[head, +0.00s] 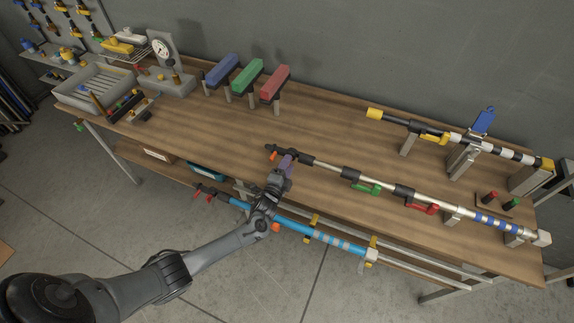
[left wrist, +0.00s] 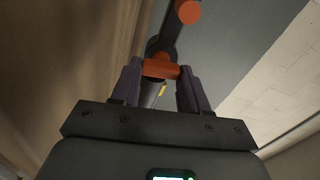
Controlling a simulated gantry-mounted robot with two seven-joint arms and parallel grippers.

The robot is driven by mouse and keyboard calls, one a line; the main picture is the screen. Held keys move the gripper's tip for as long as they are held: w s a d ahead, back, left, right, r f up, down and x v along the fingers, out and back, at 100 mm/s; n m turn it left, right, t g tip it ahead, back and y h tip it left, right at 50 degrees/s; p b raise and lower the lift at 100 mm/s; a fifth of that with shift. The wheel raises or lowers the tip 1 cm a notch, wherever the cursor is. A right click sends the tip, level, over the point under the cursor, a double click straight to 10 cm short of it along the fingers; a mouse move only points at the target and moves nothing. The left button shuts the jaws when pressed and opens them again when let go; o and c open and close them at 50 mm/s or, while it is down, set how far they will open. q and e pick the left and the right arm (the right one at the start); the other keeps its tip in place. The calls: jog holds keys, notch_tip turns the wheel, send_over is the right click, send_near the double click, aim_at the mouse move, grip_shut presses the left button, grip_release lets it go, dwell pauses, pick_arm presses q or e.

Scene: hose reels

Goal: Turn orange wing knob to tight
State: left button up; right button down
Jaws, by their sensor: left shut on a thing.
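My left gripper (head: 287,160) has purple fingers and reaches the black left end of a long silver pole (head: 325,164) at the table's front edge. In the left wrist view, the gripper (left wrist: 160,82) is shut on an orange wing knob (left wrist: 160,66), with a finger on each side of it. The knob's wing lies across the gap between the fingers. Another orange part (left wrist: 187,12) shows beyond it on the black fitting. In the head view the fingers hide the held knob, and an orange part (head: 273,155) shows just left of them.
A blue pole (head: 290,221) lies lower, in front of the table, below my left arm. Blue, green and red blocks (head: 274,83) stand on posts behind. A black and white pole (head: 470,140) rests on stands at the right. The wooden tabletop (head: 330,120) is bare mid-table.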

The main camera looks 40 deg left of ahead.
pick_arm(q)
jog(key=shift+m, duration=0.8)
jog(key=o, duration=0.8)
jog(key=shift+s+d, duration=0.15)
jog(key=shift+s, duration=0.25)
jog(key=p+v, duration=0.1)
jog(key=v, duration=0.9)
